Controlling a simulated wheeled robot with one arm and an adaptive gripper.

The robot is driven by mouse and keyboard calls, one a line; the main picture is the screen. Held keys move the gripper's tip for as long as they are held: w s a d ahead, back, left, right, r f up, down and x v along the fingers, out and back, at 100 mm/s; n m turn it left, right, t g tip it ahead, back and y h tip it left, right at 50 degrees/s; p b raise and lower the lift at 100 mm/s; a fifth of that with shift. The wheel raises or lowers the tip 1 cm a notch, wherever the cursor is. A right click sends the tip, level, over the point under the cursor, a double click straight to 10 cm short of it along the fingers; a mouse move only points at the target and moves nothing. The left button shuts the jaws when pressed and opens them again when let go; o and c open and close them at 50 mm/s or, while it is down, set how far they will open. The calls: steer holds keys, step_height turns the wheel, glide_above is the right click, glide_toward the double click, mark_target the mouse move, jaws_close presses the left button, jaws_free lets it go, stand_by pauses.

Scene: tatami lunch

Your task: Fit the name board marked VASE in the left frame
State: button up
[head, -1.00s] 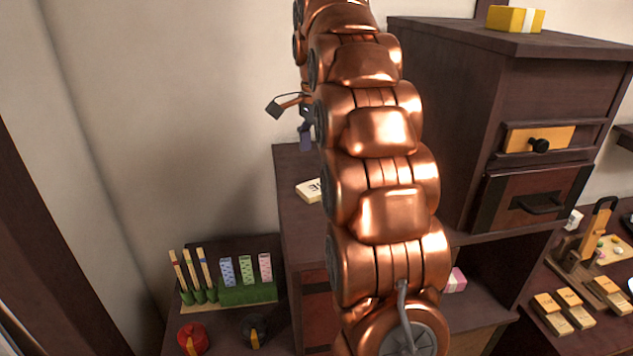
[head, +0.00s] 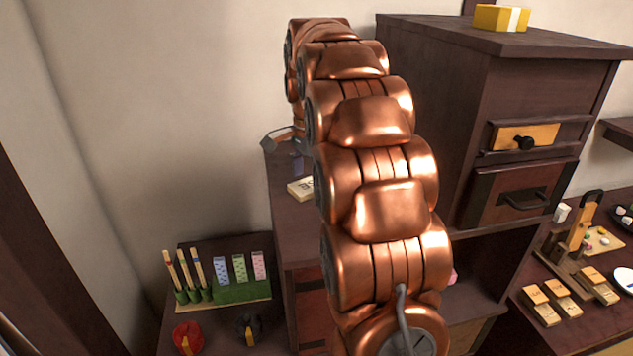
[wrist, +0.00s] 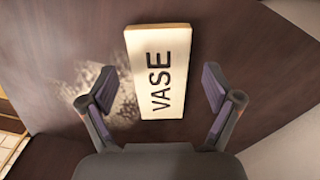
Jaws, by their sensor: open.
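The name board marked VASE (wrist: 158,72) is a pale cream block with dark letters. It lies flat on a dark wooden top (wrist: 225,50). In the head view the board (head: 301,188) shows at the left edge of my arm, partly hidden. My gripper (wrist: 157,88) is open in the wrist view, with one finger on each side of the board's near half and gaps between. In the head view the gripper is mostly hidden behind my arm; a grey part (head: 278,138) shows. I cannot make out the left frame in these views.
A dark cabinet (head: 435,120) with drawers stands right of my arm, a yellow box (head: 501,18) on top. A green holder (head: 243,290) with patterned pieces is lower left, near red (head: 187,338) and black (head: 248,328) round items. Small wooden blocks (head: 542,308) lie lower right.

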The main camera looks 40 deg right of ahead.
steer(key=shift+f, duration=0.2)
steer(key=c, duration=1.4)
steer(key=shift+o, duration=0.2)
steer(key=shift+r, duration=0.1)
